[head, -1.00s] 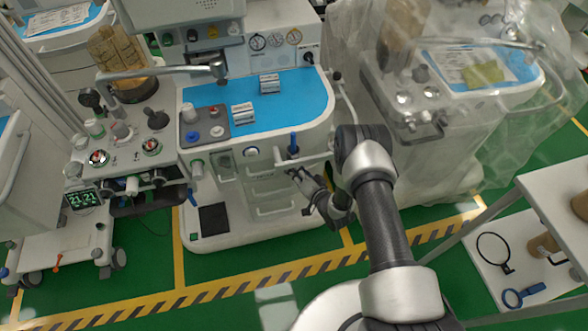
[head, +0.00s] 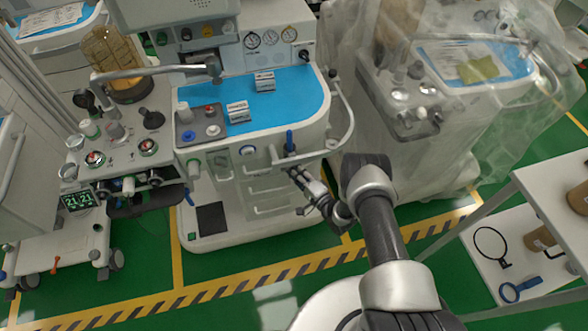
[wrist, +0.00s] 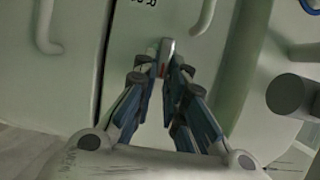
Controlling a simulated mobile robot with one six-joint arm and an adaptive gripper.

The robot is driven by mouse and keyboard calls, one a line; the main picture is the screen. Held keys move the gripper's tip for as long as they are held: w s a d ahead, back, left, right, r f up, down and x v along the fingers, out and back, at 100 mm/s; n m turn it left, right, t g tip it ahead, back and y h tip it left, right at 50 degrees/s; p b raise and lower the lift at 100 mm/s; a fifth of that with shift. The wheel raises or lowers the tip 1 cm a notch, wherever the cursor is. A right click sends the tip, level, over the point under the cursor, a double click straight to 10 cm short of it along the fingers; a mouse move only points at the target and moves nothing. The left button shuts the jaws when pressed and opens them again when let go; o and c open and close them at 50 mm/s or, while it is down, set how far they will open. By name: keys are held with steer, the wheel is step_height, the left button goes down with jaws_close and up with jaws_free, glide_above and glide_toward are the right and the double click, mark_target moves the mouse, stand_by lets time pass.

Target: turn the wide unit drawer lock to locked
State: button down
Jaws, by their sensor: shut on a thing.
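The wide unit (head: 262,217) is the pale machine with a blue top, standing in the middle of the head view, with stacked drawers on its front. Its drawer lock (wrist: 167,47) shows in the wrist view as a small grey lever with a red mark, upright on the pale front panel. My gripper (wrist: 164,70) is shut on the lock, with a fingertip on each side. In the head view my gripper (head: 298,176) reaches the right side of the drawer front, where the lock is too small to make out.
Drawer handles (wrist: 47,28) and a dark round knob end (wrist: 286,94) lie near my gripper in the wrist view. A plastic-covered machine (head: 410,130) stands at right. A white shelf cart (head: 545,170) stands at lower right. Green floor is clear in front.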

stand_by(0.3)
steer(key=c, duration=1.9)
jaws_free()
steer(key=v, duration=1.2)
steer(key=shift+a, duration=0.1)
